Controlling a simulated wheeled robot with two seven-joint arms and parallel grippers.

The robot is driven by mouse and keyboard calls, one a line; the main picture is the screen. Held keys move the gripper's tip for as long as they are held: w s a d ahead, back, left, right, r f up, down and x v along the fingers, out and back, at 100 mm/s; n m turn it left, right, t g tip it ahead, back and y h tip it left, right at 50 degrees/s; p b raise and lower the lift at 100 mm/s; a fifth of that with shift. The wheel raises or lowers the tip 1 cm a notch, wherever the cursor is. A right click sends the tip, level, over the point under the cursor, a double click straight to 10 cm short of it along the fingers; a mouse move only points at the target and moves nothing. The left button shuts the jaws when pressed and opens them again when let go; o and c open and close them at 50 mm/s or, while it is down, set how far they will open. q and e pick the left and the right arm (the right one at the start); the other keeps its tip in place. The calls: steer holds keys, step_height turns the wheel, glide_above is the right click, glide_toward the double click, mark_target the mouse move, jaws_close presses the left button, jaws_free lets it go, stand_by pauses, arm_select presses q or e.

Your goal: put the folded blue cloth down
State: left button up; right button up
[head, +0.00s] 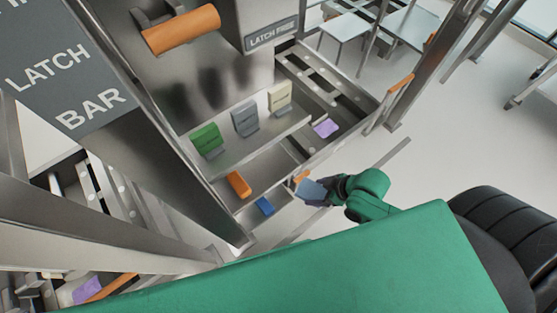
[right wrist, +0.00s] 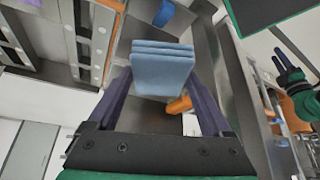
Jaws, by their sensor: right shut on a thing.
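The folded blue cloth (head: 312,188) is between the fingers of my right gripper (head: 318,190), at the front edge of the lower steel shelf. In the right wrist view the cloth (right wrist: 162,68) shows as a light blue stack of folded layers. The right gripper's dark fingers (right wrist: 160,82) stand on both its sides and are shut on it. Whether its underside touches a surface cannot be told. My left gripper (right wrist: 287,65) seems to show small at the right of the right wrist view; its jaw opening is unclear. It is out of the head view.
The lower steel shelf holds an orange item (head: 238,185) and a darker blue item (head: 264,206). Green (head: 207,141), grey (head: 245,118) and cream (head: 280,97) pieces stand on the ledge behind. A purple item (head: 326,128) lies farther right. A steel post stands left.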

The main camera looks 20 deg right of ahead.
steer(key=w+a+b, duration=0.1)
steer(key=w+a, duration=0.2)
steer(key=w, duration=0.5)
steer(key=w+a+b, duration=0.1)
steer(key=w+a, duration=0.3)
steer(key=w, duration=0.4)
steer(key=f, duration=0.4)
steer(key=w+f+b, duration=0.1)
steer(key=f, duration=0.1)
steer(key=shift+f, duration=0.35)
arm_select(q)
steer(key=f, duration=0.3)
steer(key=shift+s, duration=0.2)
steer(key=shift+f, duration=0.1)
arm_select(e)
steer(key=shift+s+f, duration=0.1)
steer(key=shift+f, duration=0.05)
steer(key=o, duration=1)
